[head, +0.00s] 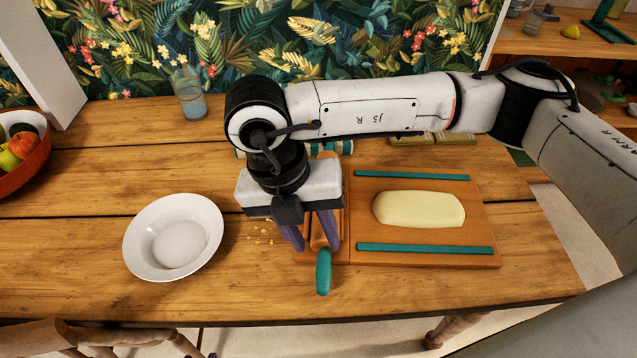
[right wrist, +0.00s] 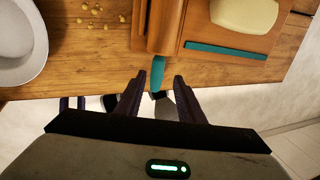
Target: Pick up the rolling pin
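The rolling pin (head: 324,225) has a wooden body and a teal handle, and lies lengthwise near the table's front edge, left of the dough board. Its far end is hidden behind my right arm in the head view. In the right wrist view its wooden body (right wrist: 165,25) is at the top, and its teal handle points toward my gripper. My right gripper (head: 316,247) hangs over the pin with its dark fingers apart. In the right wrist view the open fingertips (right wrist: 158,78) lie either side of the handle's end; contact is not visible. My left gripper is out of view.
A wooden board (head: 485,215) with teal strips and pale dough (head: 420,209) lies to the right. A white bowl (head: 207,268) stands left, with crumbs (head: 262,232) nearby. A glass (head: 190,95) and a fruit bowl (head: 38,163) stand farther back. The front left table is clear.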

